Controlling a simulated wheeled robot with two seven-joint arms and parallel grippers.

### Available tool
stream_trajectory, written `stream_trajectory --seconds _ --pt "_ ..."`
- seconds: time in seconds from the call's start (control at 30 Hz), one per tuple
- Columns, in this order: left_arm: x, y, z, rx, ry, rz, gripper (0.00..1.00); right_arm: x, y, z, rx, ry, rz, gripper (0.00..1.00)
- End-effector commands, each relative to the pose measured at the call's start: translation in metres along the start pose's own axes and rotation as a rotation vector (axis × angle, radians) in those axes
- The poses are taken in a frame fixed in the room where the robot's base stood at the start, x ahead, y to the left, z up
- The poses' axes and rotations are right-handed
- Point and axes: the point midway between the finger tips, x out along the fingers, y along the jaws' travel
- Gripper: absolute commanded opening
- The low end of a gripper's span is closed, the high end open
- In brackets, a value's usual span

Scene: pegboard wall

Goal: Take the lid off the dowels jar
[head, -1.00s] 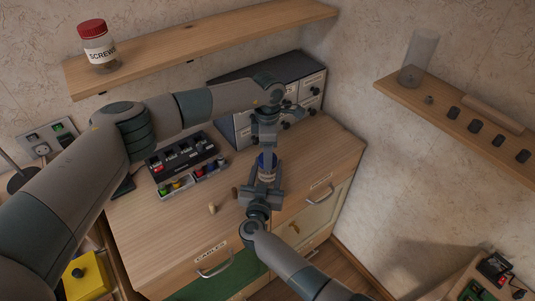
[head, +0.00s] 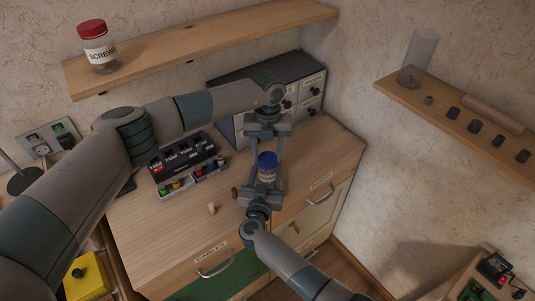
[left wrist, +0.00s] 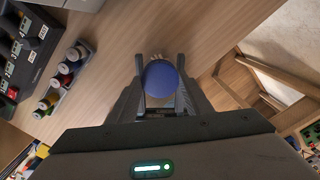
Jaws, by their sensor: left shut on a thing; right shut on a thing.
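The dowels jar (head: 267,178) is held upright above the front of the bench, its label partly covered. Its blue lid (head: 267,160) sits at its top; I cannot tell whether it is loose. My right gripper (head: 263,188) is shut on the jar body from the front. My left gripper (head: 266,152) comes from above and behind, its fingers on either side of the lid. In the left wrist view the lid (left wrist: 162,82) fills the gap between the fingertips. Small pale bits show past the lid's edge there; I cannot tell what they are.
A grey drawer cabinet (head: 290,80) stands behind my left gripper. A black organiser (head: 182,160) and a tray of coloured spools (head: 195,180) lie to the left. Small pegs (head: 212,208) lie on the bench. A red-lidded screws jar (head: 98,48) stands on the upper shelf.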

Motion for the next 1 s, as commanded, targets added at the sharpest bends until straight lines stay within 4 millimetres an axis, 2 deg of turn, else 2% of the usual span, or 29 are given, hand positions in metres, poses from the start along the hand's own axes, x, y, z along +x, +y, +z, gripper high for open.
stream_trajectory --seconds 0.63,0.73,1.0 --pt "-0.0016 0.0009 0.0020 -0.966 -0.004 -0.002 0.18 -0.0008 -0.0003 0.0001 0.000 0.000 0.000 0.00" --pt "-0.0016 0.0010 0.0020 -1.050 -0.004 -0.002 0.18 -0.0009 -0.0003 0.0001 0.000 0.000 0.000 0.00" --pt "-0.0017 0.0012 0.0022 -1.049 -0.005 -0.002 0.18 -0.0007 -0.0002 0.0002 0.000 0.000 0.000 0.00"
